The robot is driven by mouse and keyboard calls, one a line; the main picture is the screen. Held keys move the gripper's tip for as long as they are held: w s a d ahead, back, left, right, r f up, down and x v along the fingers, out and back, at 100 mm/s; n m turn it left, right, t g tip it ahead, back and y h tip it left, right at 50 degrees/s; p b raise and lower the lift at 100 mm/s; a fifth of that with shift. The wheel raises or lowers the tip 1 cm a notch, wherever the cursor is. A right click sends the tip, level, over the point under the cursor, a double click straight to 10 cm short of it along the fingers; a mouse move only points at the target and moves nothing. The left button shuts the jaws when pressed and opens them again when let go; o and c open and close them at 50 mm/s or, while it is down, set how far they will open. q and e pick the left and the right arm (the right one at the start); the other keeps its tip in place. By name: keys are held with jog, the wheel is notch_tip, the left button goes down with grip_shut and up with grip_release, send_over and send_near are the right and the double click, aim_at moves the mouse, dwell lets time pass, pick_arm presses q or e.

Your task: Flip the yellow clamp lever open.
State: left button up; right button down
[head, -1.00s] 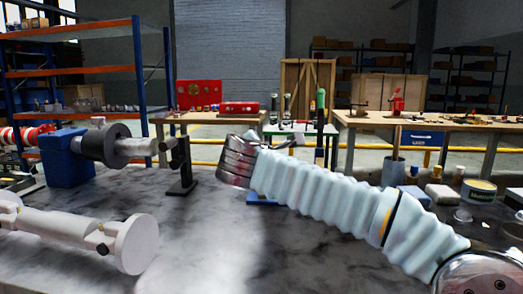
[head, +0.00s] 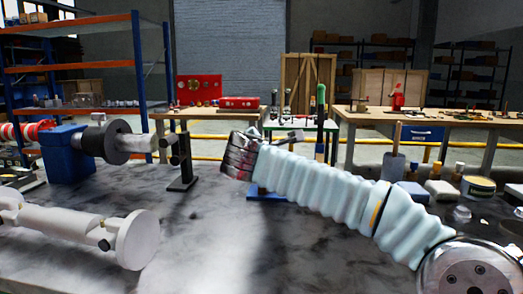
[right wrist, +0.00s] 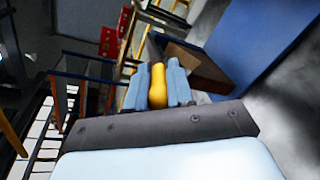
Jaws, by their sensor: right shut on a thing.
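The yellow lever (right wrist: 158,85) shows in the right wrist view as a rounded yellow grip. It stands between the two blue fingers of my right gripper (right wrist: 157,88), which are shut on it. In the head view my right arm, in a pale ribbed sleeve, reaches in from the right. Its dark wrist end (head: 240,157) hides the fingers and the lever, so the lever's angle cannot be told there. A blue base (head: 268,195) shows partly below the arm. My left gripper is not in view.
A black stand (head: 182,165) is left of my right wrist, beside a dark cylinder on a blue block (head: 68,155). Jars and tubs (head: 440,188) crowd the right.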

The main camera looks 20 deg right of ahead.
jog(key=r+p, duration=0.1)
jog(key=p, duration=0.1)
jog(key=r+g+p, duration=0.1)
jog(key=p, duration=0.1)
jog(key=r+g+p, duration=0.1)
jog(key=shift+w+r+y+p, duration=0.25)
jog(key=shift+r+y+p, duration=0.15)
jog(key=shift+w+d+g, duration=0.1)
jog(key=shift+g, duration=0.2)
jog(key=shift+w+r+g+y, duration=0.15)
jog(key=shift+r+g+y, duration=0.1)
jog(key=shift+g+y, duration=0.05)
jog(key=shift+w+d+r+g+b, duration=0.15)
jog(key=shift+w+r+g+b, duration=0.15)
jog(key=shift+r+g, duration=0.4)
jog(key=shift+w+r+y, duration=0.1)
jog(key=shift+r+y, duration=0.1)
jog(key=shift+y, duration=0.3)
jog(key=c, duration=1.3)
grip_release()
jog(key=shift+f, duration=0.1)
